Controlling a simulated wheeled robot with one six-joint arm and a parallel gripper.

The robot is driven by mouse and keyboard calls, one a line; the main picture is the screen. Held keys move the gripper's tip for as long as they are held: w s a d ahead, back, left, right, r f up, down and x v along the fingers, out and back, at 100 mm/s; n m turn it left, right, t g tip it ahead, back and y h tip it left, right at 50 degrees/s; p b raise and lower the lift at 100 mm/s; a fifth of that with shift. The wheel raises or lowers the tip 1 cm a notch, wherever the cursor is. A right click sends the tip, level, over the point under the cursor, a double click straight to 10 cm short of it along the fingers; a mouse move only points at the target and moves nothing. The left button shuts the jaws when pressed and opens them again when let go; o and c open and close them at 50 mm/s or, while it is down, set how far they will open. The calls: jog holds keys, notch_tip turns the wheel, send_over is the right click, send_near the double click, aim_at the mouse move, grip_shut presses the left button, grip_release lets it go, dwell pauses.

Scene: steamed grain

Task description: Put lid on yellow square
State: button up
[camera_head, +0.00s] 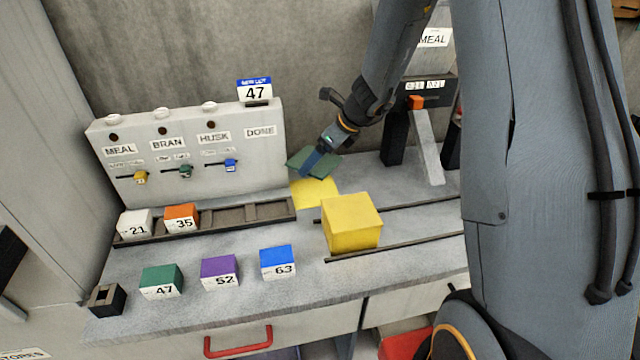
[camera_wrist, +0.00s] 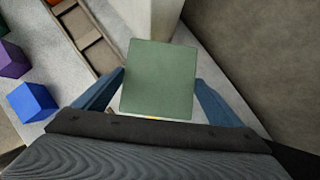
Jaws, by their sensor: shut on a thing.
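A flat green square lid (camera_wrist: 160,78) is held between the two blue fingers of my gripper (camera_wrist: 158,100) in the wrist view. In the head view the lid (camera_head: 326,166) is tilted near the panel's lower right, above the yellow square (camera_head: 314,196). My gripper (camera_head: 312,163) is shut on the lid. The yellow square lies flat on the counter between the panel and a large yellow box (camera_head: 351,222); its far part is hidden behind the lid. In the wrist view only a thin yellow sliver shows below the lid.
The yellow box stands by two dark rails (camera_head: 410,245). A dark slotted rack (camera_head: 255,212) holds white and orange blocks. Green (camera_head: 161,281), purple (camera_head: 219,271) and blue (camera_head: 277,262) blocks stand along the counter's front. A panel (camera_head: 190,155) with labelled sliders stands behind.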

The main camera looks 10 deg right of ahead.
notch_tip(320, 180, down, 10)
jog(key=shift+f+p, duration=0.1)
jog(key=shift+p, duration=0.2)
jog(key=shift+f, duration=0.15)
jog(key=o, duration=0.9)
